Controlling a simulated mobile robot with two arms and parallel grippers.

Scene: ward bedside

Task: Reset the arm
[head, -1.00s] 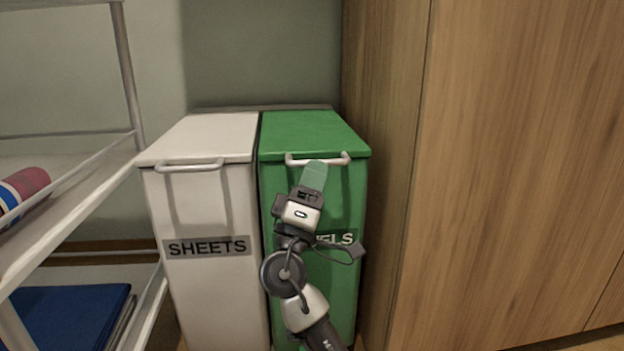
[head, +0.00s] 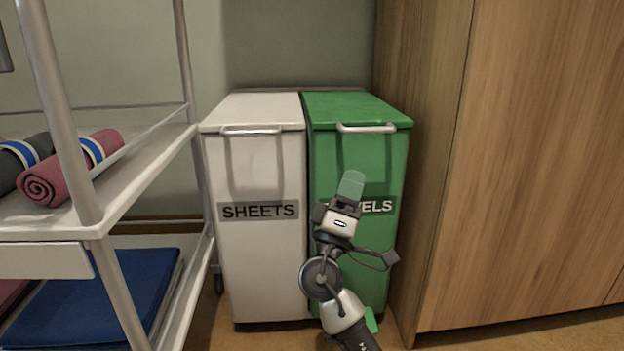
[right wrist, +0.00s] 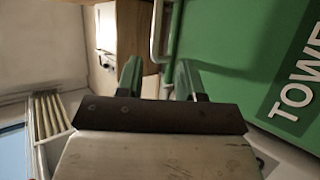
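My right gripper (head: 351,186) is in front of the green bin (head: 360,108), below its handle and beside its partly covered label. In the right wrist view, its two green fingers (right wrist: 158,78) stand apart with nothing between them. The green bin's front (right wrist: 235,55) and its handle show at the right of that view, and the fingers look clear of the handle. The bin's lid is closed. My left gripper is not in view.
A white bin (head: 262,265) labelled SHEETS stands left of the green one. A shelf cart (head: 130,190) at the left bears rolled towels (head: 62,178) and blue folded cloth (head: 125,290). A wooden cabinet (head: 540,160) stands close at the right.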

